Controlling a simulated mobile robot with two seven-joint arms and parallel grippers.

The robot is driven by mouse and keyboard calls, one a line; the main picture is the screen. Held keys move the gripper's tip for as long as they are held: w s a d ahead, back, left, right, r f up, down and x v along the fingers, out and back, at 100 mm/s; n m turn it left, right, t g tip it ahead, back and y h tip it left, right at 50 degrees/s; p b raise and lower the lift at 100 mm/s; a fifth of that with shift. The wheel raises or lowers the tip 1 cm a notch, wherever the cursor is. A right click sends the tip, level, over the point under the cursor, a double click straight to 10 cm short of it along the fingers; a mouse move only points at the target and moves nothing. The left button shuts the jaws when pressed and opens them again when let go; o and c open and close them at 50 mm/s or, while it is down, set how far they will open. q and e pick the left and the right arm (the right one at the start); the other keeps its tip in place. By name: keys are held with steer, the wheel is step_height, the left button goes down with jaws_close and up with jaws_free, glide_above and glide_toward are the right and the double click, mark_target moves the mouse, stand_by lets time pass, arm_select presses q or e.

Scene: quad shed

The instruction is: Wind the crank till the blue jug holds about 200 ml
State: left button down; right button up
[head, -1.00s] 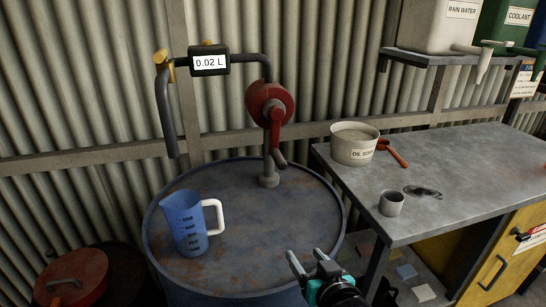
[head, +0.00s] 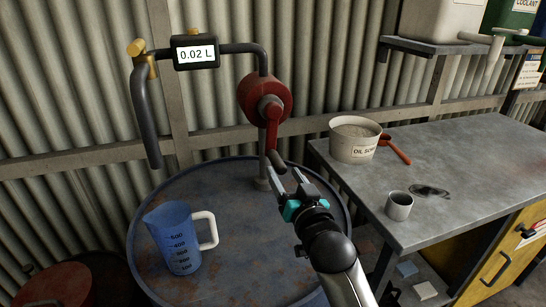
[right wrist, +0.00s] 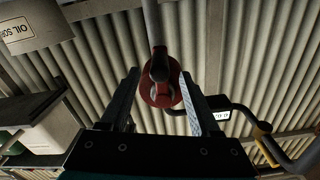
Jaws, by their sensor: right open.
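The blue jug (head: 172,240) with a white handle stands upright on the drum top (head: 225,262), at the left. The red rotary pump (head: 262,97) rises from the drum, with its crank arm (head: 272,130) hanging down to a dark grip (head: 277,162). The meter (head: 195,53) reads 0.02 L. The dark spout hose (head: 146,120) hangs above and behind the jug. My right gripper (head: 286,183) is open, just below the crank grip. In the right wrist view the crank grip (right wrist: 159,66) shows between the open fingers (right wrist: 164,95). My left gripper is not in view.
A metal bench (head: 450,165) stands at the right with an oil sorb tub (head: 352,147), a red scoop (head: 396,149) and a small grey cup (head: 399,206). Above it, a shelf (head: 445,46) holds liquid containers. A corrugated wall closes off the back.

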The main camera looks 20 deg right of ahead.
mark_target(273, 155)
steer(key=w+b, duration=0.1)
steer(key=w, duration=0.8)
steer(key=shift+a, duration=0.15)
jaws_close()
stand_by(1.2)
